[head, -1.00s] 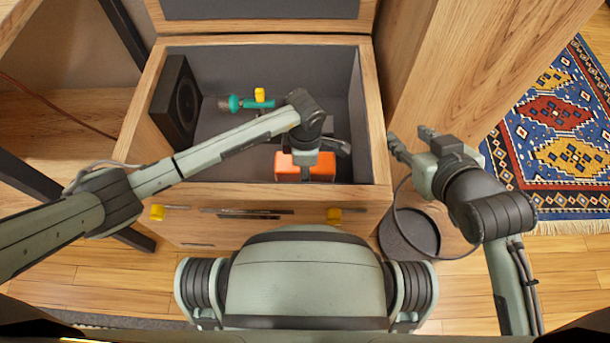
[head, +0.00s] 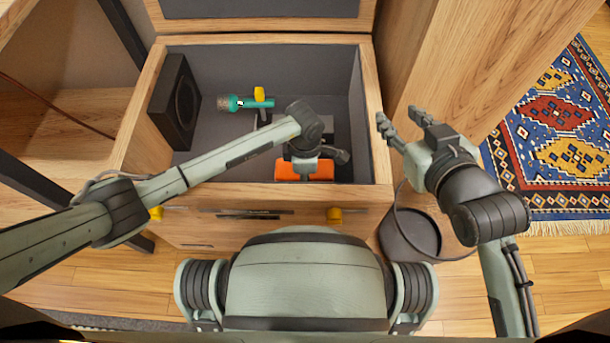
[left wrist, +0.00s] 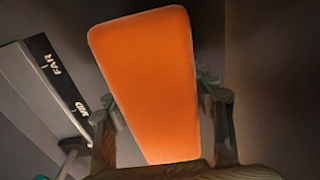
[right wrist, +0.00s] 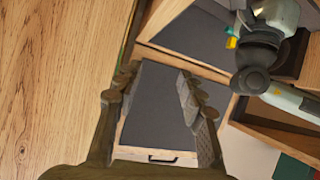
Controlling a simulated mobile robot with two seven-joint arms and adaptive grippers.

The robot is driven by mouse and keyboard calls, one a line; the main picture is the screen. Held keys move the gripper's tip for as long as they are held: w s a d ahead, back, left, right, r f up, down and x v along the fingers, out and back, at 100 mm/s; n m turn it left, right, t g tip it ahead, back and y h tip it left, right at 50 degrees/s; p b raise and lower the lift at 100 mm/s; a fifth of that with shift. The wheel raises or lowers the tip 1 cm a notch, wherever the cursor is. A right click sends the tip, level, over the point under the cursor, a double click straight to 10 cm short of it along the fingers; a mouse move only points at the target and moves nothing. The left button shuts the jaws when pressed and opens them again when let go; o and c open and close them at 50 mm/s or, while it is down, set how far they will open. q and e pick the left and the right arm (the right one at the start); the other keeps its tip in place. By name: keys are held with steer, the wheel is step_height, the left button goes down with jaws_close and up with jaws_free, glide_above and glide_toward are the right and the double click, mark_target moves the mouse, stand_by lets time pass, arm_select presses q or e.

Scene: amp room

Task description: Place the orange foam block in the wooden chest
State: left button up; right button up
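The wooden chest (head: 376,110) stands open with a dark lining. The orange foam block (head: 291,169) is inside it, near the front wall, partly hidden by my left gripper. My left gripper (head: 310,165) reaches down into the chest over the block. In the left wrist view the block (left wrist: 150,75) lies between the spread left fingers (left wrist: 160,110), with narrow gaps seeming to show at its sides. Whether the block rests on the chest floor is hard to tell. My right gripper (head: 400,122) is open and empty, just right of the chest's right wall.
A black speaker box (head: 172,105) stands at the chest's left side, and a teal microphone (head: 250,103) is farther back. A dark bin (head: 410,240) stands on the floor to the right. A patterned rug (head: 565,150) lies beyond a wooden cabinet.

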arm_select(q)
steer(key=shift+o, duration=1)
steer(key=shift+r, duration=0.15)
step_height(320, 180, up, 11)
steer(key=shift+f+p, duration=0.1)
steer(key=shift+p, duration=0.75)
steer(key=shift+r, duration=0.65)
arm_select(e)
steer(key=s+d+f+g+h, duration=0.2)
steer(key=s+d+f+g, duration=0.2)
steer(key=s+d+f, duration=0.1)
steer(key=shift+s+d+f+m+g, duration=0.3)
steer(key=shift+d+f+m, duration=0.15)
steer(key=shift+d, duration=0.2)
arm_select(q)
steer(key=shift+c, duration=0.5)
